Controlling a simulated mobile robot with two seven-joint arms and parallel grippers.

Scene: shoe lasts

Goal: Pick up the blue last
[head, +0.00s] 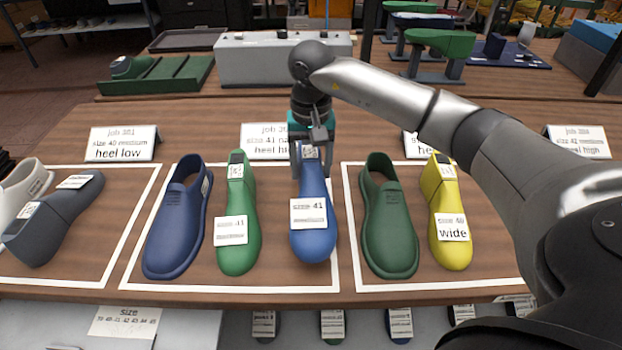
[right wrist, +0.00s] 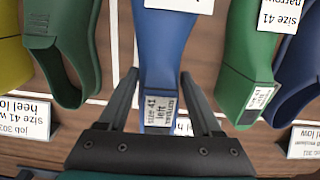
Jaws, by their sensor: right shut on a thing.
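The blue last (head: 313,242) lies toe toward me at the right side of the middle marked square, with a "size 41" tag on it. My right gripper (head: 311,172) comes down from above on its heel end and is shut on it. In the right wrist view the two fingers (right wrist: 159,80) stand on either side of the blue last (right wrist: 166,50), whose heel label reads size 41, left, medium. Whether the last is clear of the table cannot be told. My left gripper is not in view.
A green last (head: 239,255) and a navy shoe (head: 176,230) stand left of the blue last. A dark green shoe (head: 388,230) and a yellow last (head: 450,247) stand to its right. Job cards (head: 123,143) stand behind. A grey box (head: 284,60) sits farther back.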

